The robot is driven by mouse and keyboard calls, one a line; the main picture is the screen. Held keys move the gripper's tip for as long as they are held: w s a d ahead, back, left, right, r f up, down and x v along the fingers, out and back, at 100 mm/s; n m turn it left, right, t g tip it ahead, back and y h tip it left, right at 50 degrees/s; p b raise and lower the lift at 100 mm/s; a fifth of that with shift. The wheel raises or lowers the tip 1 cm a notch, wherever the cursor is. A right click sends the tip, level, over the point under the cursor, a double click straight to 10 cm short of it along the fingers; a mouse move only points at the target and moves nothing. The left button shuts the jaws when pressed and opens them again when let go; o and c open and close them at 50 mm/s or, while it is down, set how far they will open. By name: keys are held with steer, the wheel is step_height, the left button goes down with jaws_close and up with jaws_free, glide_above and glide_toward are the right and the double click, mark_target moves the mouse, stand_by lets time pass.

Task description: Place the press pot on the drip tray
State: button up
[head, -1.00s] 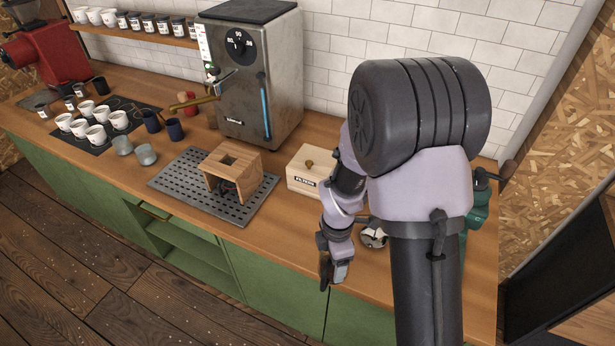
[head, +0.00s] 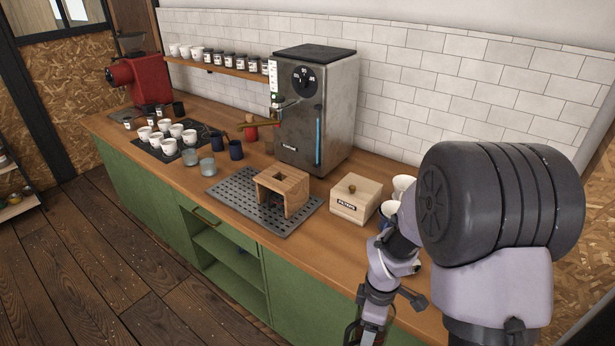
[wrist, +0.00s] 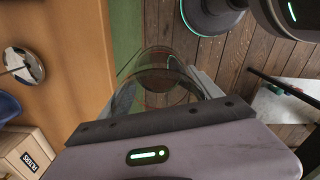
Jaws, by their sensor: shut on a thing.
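The drip tray (head: 232,190) is a dark perforated plate on the counter in front of the steel machine. A wooden stand (head: 285,188) with a hole in its top stands on its right part, and the tray's left part is bare. My gripper (wrist: 163,95) is shut on a clear, glassy vessel, apparently the press pot (wrist: 160,72). It shows as thin curved rims between the fingers in the wrist view. In the head view my gripper (head: 368,335) is at the bottom edge, right of the tray and by the counter's front; the pot is mostly cut off there.
A wooden filters box (head: 355,200) sits between the tray and my arm. Pale cups (head: 403,185) stand behind my arm. Two grey cups (head: 206,166) and dark mugs (head: 236,150) stand left of the tray. The steel machine (head: 318,110) rises behind it.

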steer(key=shift+s+a+f+m+b, duration=0.1)
steer(key=shift+f+m+b, duration=0.5)
steer(key=shift+m, duration=0.4)
steer(key=shift+f+m+b, duration=0.25)
steer(key=shift+m+b, duration=0.6)
steer(key=shift+m, duration=0.15)
steer(key=m+b, duration=0.1)
steer(key=f+m+b, duration=0.1)
steer(key=m, duration=0.1)
steer(key=m+b, duration=0.1)
steer(key=m, duration=0.1)
steer(key=shift+w+a+f, duration=0.15)
steer(key=shift+w+f, duration=0.1)
steer(key=shift+w, duration=0.1)
steer(key=m+b, duration=0.1)
steer(key=m, duration=0.1)
steer(key=m+b, duration=0.1)
steer(key=shift+a+f+m+b, duration=0.2)
steer(key=shift+m+b, duration=0.1)
steer(key=shift+m, duration=0.1)
steer(key=shift+r+m, duration=0.15)
steer(key=shift+m, duration=0.35)
steer(key=shift+d+r, duration=0.1)
